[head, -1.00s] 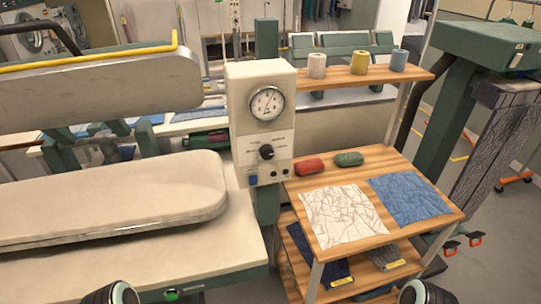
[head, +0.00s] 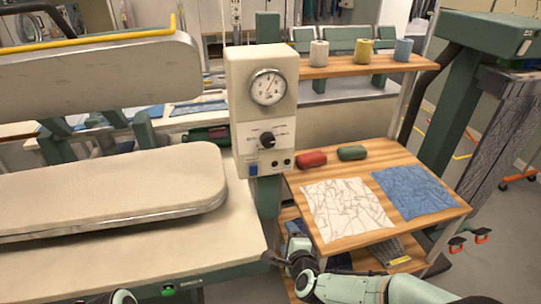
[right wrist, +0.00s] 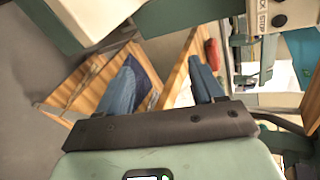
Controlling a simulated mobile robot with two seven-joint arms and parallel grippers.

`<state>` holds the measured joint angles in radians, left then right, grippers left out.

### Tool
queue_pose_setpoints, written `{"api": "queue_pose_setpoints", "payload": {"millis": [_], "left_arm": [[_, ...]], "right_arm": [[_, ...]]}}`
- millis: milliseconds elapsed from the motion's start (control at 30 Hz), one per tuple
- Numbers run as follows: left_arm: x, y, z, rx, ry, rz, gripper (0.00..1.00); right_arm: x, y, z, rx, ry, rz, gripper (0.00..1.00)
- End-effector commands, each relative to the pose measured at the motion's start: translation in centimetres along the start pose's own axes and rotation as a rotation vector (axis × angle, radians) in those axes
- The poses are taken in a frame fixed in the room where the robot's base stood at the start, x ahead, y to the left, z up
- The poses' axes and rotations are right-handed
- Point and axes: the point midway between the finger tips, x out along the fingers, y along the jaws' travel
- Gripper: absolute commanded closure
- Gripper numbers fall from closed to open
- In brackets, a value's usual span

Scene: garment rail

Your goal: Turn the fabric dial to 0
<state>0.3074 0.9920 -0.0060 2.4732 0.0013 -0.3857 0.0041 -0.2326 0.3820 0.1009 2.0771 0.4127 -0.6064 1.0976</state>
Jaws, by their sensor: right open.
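The fabric dial (head: 267,140) is a black knob on the front of the cream control box (head: 243,110). It sits below a round gauge (head: 267,87); its printed marks are too small to read. My right gripper (head: 272,257) is below and in front of the box, apart from the dial. Its two fingers are spread and empty in the right wrist view (right wrist: 163,78). A part of the box with a "STOP" label shows at that view's top right; the dial is not clear there. Only a bit of my left arm shows at the bottom left, without its gripper.
The padded press board (head: 110,190) fills the left, with the upper press head (head: 100,75) above it. A wooden shelf (head: 330,235) at right holds two cloth swatches, a red roll (head: 312,159) and a green roll (head: 352,153). The air before the box is free.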

Motion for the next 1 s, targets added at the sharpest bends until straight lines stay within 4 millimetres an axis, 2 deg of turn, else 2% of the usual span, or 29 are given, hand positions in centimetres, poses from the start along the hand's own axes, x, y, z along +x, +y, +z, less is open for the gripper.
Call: {"api": "queue_pose_setpoints", "payload": {"millis": [33,100,200,300,400,533,1000], "left_arm": [[0.7,-0.3,0.0,-0.001,-0.002,-0.001,1.0],[1.2,-0.4,0.1,-0.001,-0.004,-0.001,1.0],[1.6,-0.6,0.1,-0.002,-0.005,-0.002,1.0],[1.8,-0.7,0.1,-0.002,-0.005,-0.002,1.0],[1.7,-0.6,0.1,-0.002,-0.005,-0.002,1.0],[1.3,-0.5,0.1,-0.001,-0.004,-0.001,1.0],[-1.7,0.7,-0.2,0.003,0.007,0.002,1.0]], "right_arm": [[-1.4,-4.8,2.2,0.127,-0.031,-0.112,0.33],[-3.5,-10.1,4.3,0.298,-0.075,-0.224,0.33],[-6.5,-15.3,6.2,0.487,-0.141,-0.331,0.33],[-8.5,-18.1,7.1,0.599,-0.185,-0.384,0.33],[-9.1,-19.3,7.5,0.645,-0.203,-0.403,0.33],[-7.9,-19.9,7.6,0.647,-0.203,-0.402,0.33],[0.6,-23.9,8.1,0.642,-0.202,-0.401,0.33]]}}
